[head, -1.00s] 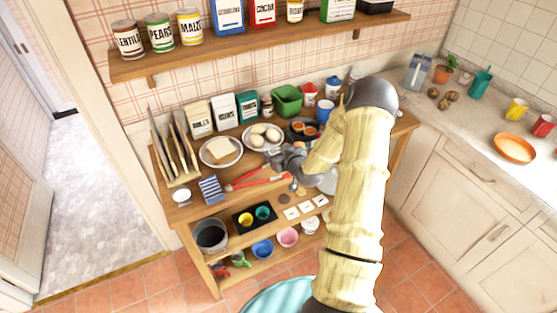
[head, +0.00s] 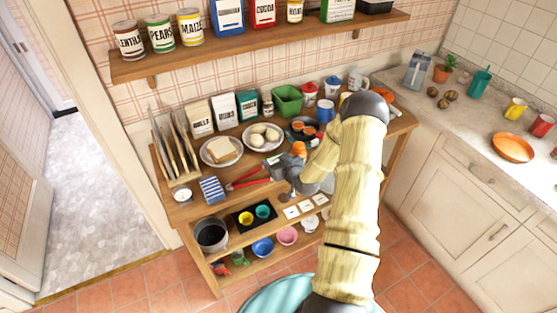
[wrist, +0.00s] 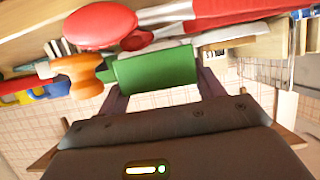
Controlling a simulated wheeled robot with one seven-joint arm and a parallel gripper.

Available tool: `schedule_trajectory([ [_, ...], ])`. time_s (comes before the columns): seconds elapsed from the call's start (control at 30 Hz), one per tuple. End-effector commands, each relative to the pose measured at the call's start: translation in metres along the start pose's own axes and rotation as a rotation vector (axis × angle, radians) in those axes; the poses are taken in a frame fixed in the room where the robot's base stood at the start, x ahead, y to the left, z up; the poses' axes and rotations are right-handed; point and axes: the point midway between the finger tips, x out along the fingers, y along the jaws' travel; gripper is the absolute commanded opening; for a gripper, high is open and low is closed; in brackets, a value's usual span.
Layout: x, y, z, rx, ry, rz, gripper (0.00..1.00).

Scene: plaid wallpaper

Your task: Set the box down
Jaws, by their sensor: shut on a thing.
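My gripper (wrist: 160,82) is shut on a green block-like thing (wrist: 152,66), held crosswise between its fingers in the wrist view. An orange knobbed piece (wrist: 82,73) sits at its left end; I cannot tell whether they are joined. In the head view my gripper (head: 276,166) is over the front middle of the wooden table (head: 185,213), and an orange piece (head: 299,148) shows beside it.
Red-handled tongs (head: 248,182) lie close to my gripper. A shelf (head: 270,43) runs above.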

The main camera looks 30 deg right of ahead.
Motion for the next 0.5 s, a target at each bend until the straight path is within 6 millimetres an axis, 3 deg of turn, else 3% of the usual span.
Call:
schedule_trajectory([
  [0.5, 0.003, 0.005, 0.012, 0.003, 0.000, 0.007, 0.46],
])
